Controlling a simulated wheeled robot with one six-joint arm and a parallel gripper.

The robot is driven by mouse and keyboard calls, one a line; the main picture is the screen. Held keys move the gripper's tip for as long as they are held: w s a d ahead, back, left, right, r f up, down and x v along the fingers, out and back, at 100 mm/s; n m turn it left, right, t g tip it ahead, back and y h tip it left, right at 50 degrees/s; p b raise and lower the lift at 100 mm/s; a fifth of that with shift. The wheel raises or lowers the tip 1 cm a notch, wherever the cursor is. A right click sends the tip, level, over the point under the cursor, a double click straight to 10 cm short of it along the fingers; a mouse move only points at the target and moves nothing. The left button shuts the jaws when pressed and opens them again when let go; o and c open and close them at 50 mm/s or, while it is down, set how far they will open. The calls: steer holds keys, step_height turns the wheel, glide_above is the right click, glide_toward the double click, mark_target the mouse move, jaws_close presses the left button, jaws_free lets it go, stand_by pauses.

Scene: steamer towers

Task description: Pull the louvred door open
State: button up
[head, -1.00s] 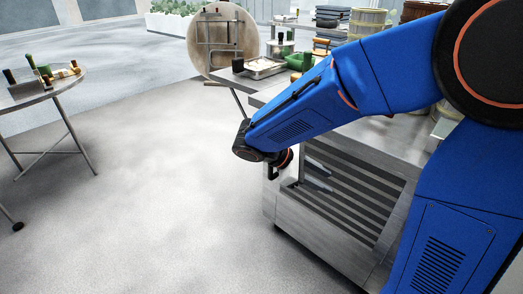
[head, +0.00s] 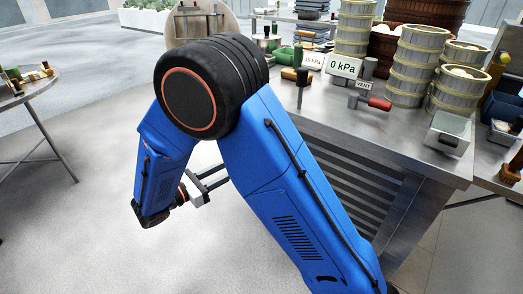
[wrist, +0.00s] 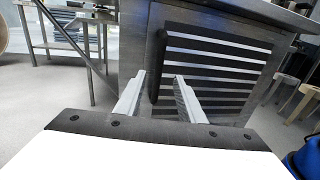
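The louvred door (head: 350,165) is on the front of a steel cabinet, partly hidden behind my arm in the head view. In the wrist view the door (wrist: 215,70) looks flush with the cabinet, with dark bands between light slats. Its upright black handle (wrist: 158,60) is near the door's left edge. My gripper (wrist: 159,76) is open, one pale finger on each side of the handle's lower part in the picture. I cannot tell whether the handle is between the fingers or still beyond them. In the head view my gripper (head: 222,176) is left of the door.
The steel counter (head: 437,168) above the door holds steamer towers (head: 414,65), a 0 kPa sign (head: 343,66) and a red-handled vent valve (head: 379,103). A round table (head: 25,95) stands at the left. The floor (head: 95,235) left of the cabinet is clear.

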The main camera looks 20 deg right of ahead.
steer(key=x, duration=1.7)
steer(key=shift+d, duration=0.15)
jaws_close()
